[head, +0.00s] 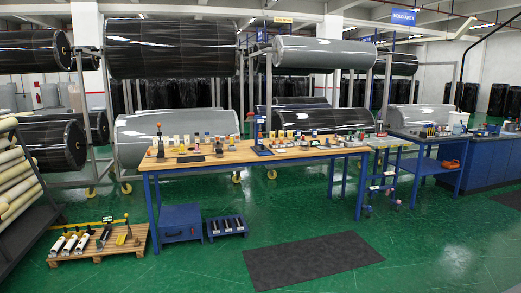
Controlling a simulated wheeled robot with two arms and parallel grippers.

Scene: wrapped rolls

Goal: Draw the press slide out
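A long workbench (215,159) with a wooden top and blue legs stands mid-view, crowded with small items. A small upright device with a dark base (160,143) stands near its left end. A blue upright device (260,140) stands near the bench's middle. Either could be the press; at this size I cannot tell, and I cannot make out a slide or its position. Neither of my grippers shows in the head view.
A pallet (97,248) with tubes lies at the lower left. A blue box (180,223) and a small rack (227,227) stand under the bench. A dark mat (312,263) lies on open green floor in front. Large wrapped rolls (172,48) hang on racks behind.

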